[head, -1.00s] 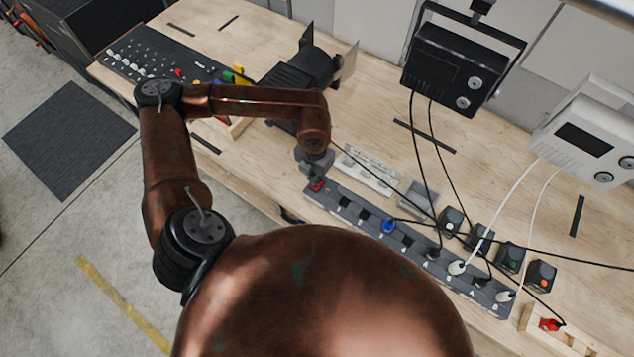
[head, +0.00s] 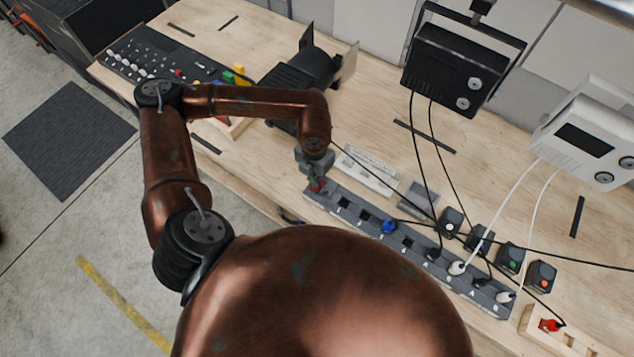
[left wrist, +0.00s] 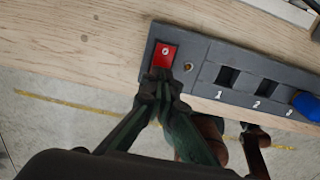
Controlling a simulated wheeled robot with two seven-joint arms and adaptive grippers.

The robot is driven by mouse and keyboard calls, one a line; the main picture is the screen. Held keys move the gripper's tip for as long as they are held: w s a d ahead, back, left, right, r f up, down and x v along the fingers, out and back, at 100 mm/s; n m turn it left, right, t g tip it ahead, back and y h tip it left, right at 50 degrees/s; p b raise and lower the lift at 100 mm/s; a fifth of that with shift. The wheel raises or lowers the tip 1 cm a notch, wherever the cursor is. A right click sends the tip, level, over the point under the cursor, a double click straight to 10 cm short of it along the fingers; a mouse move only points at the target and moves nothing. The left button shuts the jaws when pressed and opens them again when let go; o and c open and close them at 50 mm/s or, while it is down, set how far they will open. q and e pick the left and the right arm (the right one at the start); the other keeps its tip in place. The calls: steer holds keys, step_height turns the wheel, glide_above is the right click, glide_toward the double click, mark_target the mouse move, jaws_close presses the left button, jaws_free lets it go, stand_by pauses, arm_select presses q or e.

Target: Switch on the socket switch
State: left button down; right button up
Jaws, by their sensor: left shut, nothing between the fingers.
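The grey socket strip (head: 411,243) lies along the front of the wooden bench. Its red switch (left wrist: 163,55) sits at the strip's left end, with a white mark on its upper part. My left gripper (left wrist: 162,78) is shut and empty, its fingertips at the near edge of the red switch, touching or very close to it. In the head view my left gripper (head: 317,183) points down over that end and hides most of the switch. Sockets numbered 1 and 2 (left wrist: 263,90) are empty. My right gripper is not in view.
A blue plug (head: 389,227) and several black and white plugs fill sockets further right. Cables run back to a black device (head: 455,65) and a white device (head: 590,135). Black boxes (head: 511,257) stand behind the strip. A black lamp-like unit (head: 300,70) stands behind my left arm.

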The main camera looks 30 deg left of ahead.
arm_select(q)
steer(key=shift+f+b, duration=0.95)
steer(key=shift+f, duration=0.15)
stand_by(0.6)
steer(key=shift+r+p, duration=1.7)
steer(key=shift+r, duration=1.85)
